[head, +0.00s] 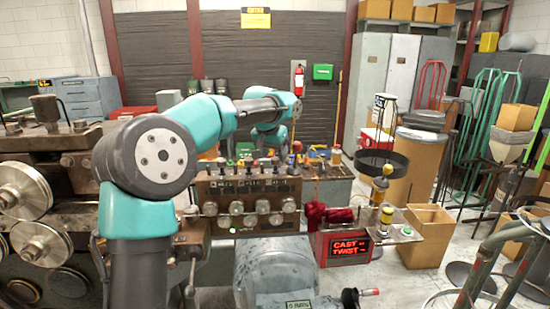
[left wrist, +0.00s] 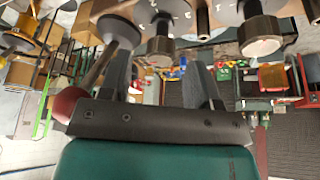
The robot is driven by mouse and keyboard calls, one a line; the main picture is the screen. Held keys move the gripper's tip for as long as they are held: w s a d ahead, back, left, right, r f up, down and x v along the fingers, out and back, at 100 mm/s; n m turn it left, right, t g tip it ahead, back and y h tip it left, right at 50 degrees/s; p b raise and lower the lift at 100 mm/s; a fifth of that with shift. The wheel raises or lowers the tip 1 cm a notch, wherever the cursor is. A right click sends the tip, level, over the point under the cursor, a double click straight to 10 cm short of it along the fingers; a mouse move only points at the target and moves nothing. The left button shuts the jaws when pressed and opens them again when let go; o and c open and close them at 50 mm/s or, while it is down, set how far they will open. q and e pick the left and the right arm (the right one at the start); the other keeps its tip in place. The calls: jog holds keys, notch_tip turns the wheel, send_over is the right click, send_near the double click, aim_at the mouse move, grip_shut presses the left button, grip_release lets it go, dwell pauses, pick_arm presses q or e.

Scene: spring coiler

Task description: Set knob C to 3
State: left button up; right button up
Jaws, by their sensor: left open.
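The control panel (head: 225,187) of the coiler stands at the middle of the head view, with levers along its top and rows of round knobs (head: 236,207) on its face. I cannot read the letters, so I cannot tell which one is knob C. My left arm reaches over to the panel's far side; its fingers are not clear there. In the left wrist view, my left gripper (left wrist: 160,64) is open and empty. A dark knob with a metal cap (left wrist: 160,46) shows beyond the gap between its fingers, with another knob (left wrist: 262,36) to the right. My right gripper is not in view.
A lever with a red ball (left wrist: 68,103) stands close beside the left finger in the left wrist view. In the head view, a red display box (head: 349,247) and a cardboard bin (head: 425,240) stand right of the panel. Large metal rollers (head: 25,190) are at left.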

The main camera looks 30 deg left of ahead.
pick_arm(q)
jog(key=shift+x, duration=0.95)
jog(key=c, duration=0.9)
